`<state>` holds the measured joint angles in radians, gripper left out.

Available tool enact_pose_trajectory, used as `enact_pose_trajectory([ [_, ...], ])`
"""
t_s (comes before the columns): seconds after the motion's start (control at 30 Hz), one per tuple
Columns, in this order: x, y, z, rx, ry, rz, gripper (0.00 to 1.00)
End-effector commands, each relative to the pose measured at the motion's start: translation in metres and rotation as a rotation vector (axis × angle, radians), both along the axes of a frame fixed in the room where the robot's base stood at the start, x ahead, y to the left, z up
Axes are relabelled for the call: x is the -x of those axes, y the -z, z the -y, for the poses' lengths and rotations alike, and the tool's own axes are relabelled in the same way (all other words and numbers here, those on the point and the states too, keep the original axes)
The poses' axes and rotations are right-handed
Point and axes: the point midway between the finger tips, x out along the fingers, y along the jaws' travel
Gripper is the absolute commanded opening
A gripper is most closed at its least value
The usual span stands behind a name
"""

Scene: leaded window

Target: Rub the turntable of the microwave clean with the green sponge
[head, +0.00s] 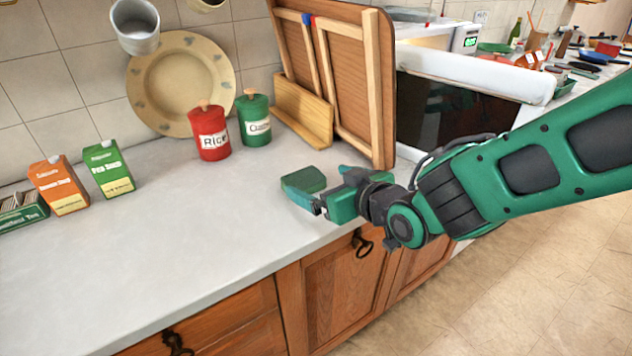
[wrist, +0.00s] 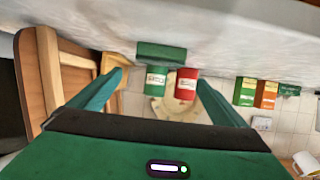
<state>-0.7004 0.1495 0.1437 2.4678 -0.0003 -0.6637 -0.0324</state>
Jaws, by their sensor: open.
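The green sponge (head: 303,180) lies on the light grey counter near its front edge. It also shows in the wrist view (wrist: 162,53), which looks upside down, straight ahead between the fingers. My gripper (head: 325,192) is open and low over the counter, at the sponge's right side. In the wrist view my gripper (wrist: 160,80) has its two green fingers spread wide with nothing held between them. The white microwave (head: 466,40) stands at the back right with its green display lit. Its dark-glass door (head: 460,110) seems to stand open toward me. The turntable is hidden.
Wooden framed boards (head: 350,80) stand between sponge and microwave. A red rice canister (head: 209,134) and a green canister (head: 254,120) stand behind the sponge, before a beige plate (head: 160,80). Orange (head: 60,186) and green (head: 108,168) cartons stand left. The counter's front left is clear.

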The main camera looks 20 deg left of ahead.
Motion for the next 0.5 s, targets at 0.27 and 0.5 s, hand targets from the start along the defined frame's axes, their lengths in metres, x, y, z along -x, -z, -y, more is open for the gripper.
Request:
enact_pose_trajectory([
  [0.27,-0.023,0.015,-0.024,0.003,0.003,-0.001,0.96],
  [0.5,-0.029,0.021,-0.032,0.004,0.002,-0.002,0.96],
])
